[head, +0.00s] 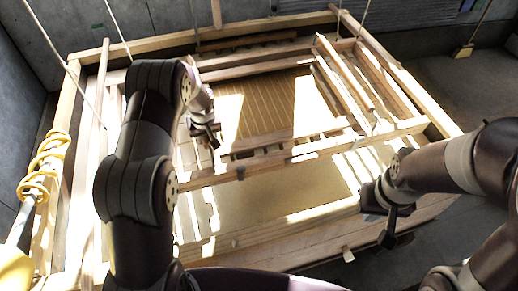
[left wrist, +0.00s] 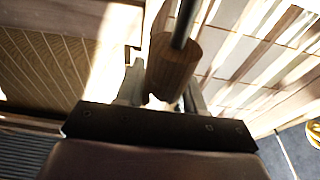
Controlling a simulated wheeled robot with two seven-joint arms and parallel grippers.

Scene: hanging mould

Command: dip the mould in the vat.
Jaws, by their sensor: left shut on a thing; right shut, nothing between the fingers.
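The mould (head: 265,108), a brown ribbed screen in a pale wooden frame, hangs over the vat in the middle of the head view. Its ribbed face (left wrist: 42,65) also fills the left of the left wrist view. The vat (head: 235,243) is a wide wooden box below, its pale inside partly hidden by the mould and my left arm. My left gripper (head: 207,130) is at the mould's left side, shut on a round wooden handle (left wrist: 174,66) with a metal rod. My right gripper (head: 383,217) is shut and empty, near the vat's front right, apart from the mould.
Ropes (head: 118,32) come down around the wooden framework. A yellow coiled hose (head: 46,160) lies at the left edge. A small block (head: 463,50) hangs on a rope at the back right. Bare dark floor (head: 428,78) lies to the right, and grey walls stand behind.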

